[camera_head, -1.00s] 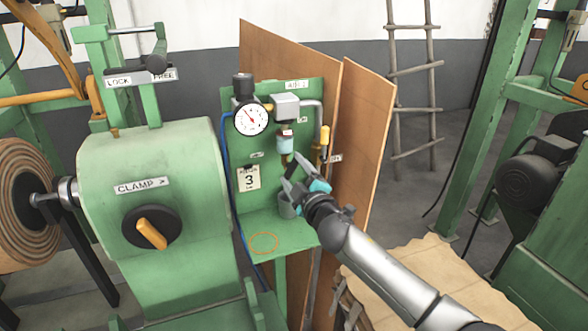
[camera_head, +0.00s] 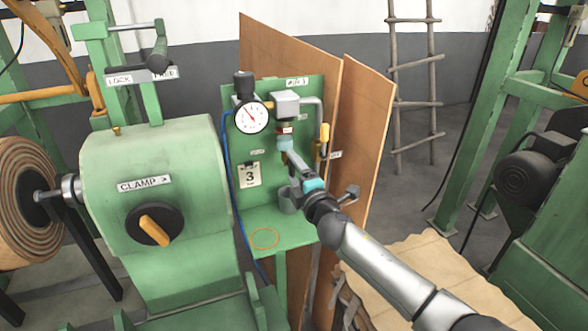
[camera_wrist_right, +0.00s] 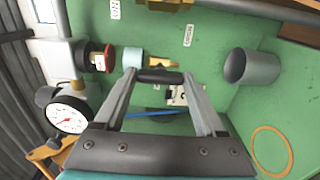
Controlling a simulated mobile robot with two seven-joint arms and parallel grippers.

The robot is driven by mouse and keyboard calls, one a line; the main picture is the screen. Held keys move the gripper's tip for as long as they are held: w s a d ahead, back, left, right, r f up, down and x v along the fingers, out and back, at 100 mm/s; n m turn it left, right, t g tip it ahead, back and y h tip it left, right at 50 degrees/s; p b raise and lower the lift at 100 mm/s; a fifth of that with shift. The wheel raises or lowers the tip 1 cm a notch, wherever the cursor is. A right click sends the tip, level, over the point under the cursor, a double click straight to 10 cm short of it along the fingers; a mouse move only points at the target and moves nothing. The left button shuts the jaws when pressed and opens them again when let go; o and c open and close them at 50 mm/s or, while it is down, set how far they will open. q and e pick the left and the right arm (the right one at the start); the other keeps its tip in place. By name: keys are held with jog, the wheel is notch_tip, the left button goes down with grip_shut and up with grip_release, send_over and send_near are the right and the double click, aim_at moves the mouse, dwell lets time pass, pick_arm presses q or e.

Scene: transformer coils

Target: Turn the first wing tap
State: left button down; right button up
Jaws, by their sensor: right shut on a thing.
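The dark wing tap (camera_wrist_right: 158,75) is on the green panel, between the two fingertips in the right wrist view. My right gripper (camera_wrist_right: 160,80) is shut on the tap's wing. My left gripper is not in view.
A grey cup (camera_head: 288,203) sits close below the fingers. An orange ring (camera_head: 265,238) marks the clear green shelf below.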

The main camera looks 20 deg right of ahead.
dwell(0.3)
jog(key=o, duration=1.3)
jog(key=shift+s, duration=0.1)
jog(key=s, duration=1.5)
jog(key=shift+d, duration=0.25)
